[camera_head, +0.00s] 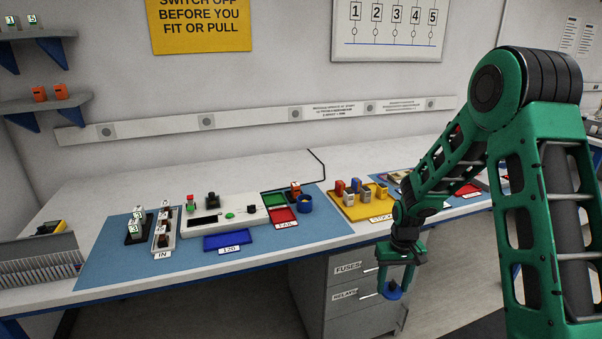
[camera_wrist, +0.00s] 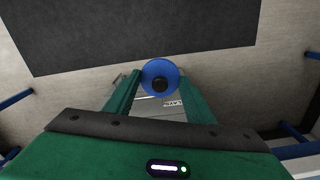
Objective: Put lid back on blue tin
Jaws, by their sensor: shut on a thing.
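The blue tin (camera_head: 305,205) stands open on the blue mat, right of the red tray, with something yellow showing inside. My gripper (camera_head: 394,284) is shut on the blue lid (camera_head: 393,292), which hangs in the air in front of the bench, to the right of and lower than the tin in the head view. In the wrist view the lid (camera_wrist: 154,66) is a round blue disc with a dark knob, between the fingertips (camera_wrist: 160,84). The tin cannot be made out in the wrist view.
On the bench are a red tray (camera_head: 283,217), a green tray (camera_head: 274,199), a blue tray (camera_head: 227,241) and a yellow tray (camera_head: 362,213) with several small blocks. A drawer cabinet (camera_head: 345,290) stands under the bench, behind my gripper. The bench strip behind the mat is mostly clear.

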